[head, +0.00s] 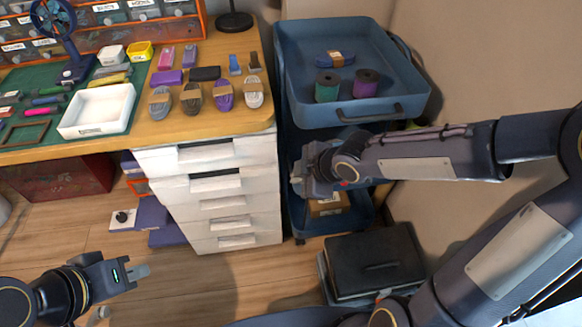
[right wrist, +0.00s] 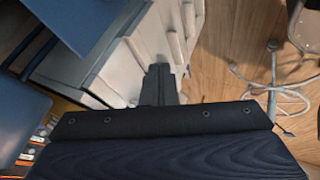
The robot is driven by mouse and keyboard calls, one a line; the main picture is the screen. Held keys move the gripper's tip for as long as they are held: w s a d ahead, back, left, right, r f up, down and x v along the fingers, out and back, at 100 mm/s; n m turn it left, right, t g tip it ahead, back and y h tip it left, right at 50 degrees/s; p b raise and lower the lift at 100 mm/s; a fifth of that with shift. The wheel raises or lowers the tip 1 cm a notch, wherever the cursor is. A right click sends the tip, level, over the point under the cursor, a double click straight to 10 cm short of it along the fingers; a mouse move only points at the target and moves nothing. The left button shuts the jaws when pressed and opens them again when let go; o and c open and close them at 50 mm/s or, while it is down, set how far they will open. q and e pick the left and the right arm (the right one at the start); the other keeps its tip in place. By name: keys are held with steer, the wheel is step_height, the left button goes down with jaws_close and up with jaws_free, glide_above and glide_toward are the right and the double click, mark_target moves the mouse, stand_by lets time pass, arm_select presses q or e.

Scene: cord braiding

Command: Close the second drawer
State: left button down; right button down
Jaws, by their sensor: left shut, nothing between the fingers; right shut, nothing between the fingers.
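The white drawer unit (head: 262,190) stands under the right end of the wooden desk, with several drawers stacked in its front. The second drawer (head: 250,181) from the top has a dark handle recess; I cannot tell how far it stands out. The unit's pale fronts also show in the right wrist view (right wrist: 125,65). My right gripper (head: 296,182) is shut and empty, just right of the unit and in front of the blue cart. Its fingers (right wrist: 160,70) appear beside the drawer fronts; contact cannot be told. My left gripper (head: 143,271) is shut and empty, low over the floor at left.
A blue cart (head: 300,100) with two spools stands right of the drawer unit. A black case (head: 375,255) lies on the floor at lower right. Purple boxes (head: 152,215) sit left of the unit. The floor before the drawers is clear. A chair base (right wrist: 272,85) shows in the right wrist view.

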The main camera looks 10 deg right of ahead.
mark_target(275, 166)
steer(key=shift+w+a+f+b, duration=0.6)
steer(key=shift+w+f+b, duration=0.7)
steer(key=shift+w, duration=0.15)
steer(key=shift+w+a+f+b, duration=0.55)
steer(key=shift+w+f+b, duration=0.65)
steer(key=shift+w+f, duration=0.25)
steer(key=shift+w+a+f+b, duration=0.6)
steer(key=shift+w+f+b, duration=0.65)
steer(key=shift+w, duration=0.25)
steer(key=shift+w+r+p, duration=0.15)
steer(key=shift+w+p, duration=0.5)
steer(key=shift+w, duration=0.4)
steer(key=shift+d, duration=0.1)
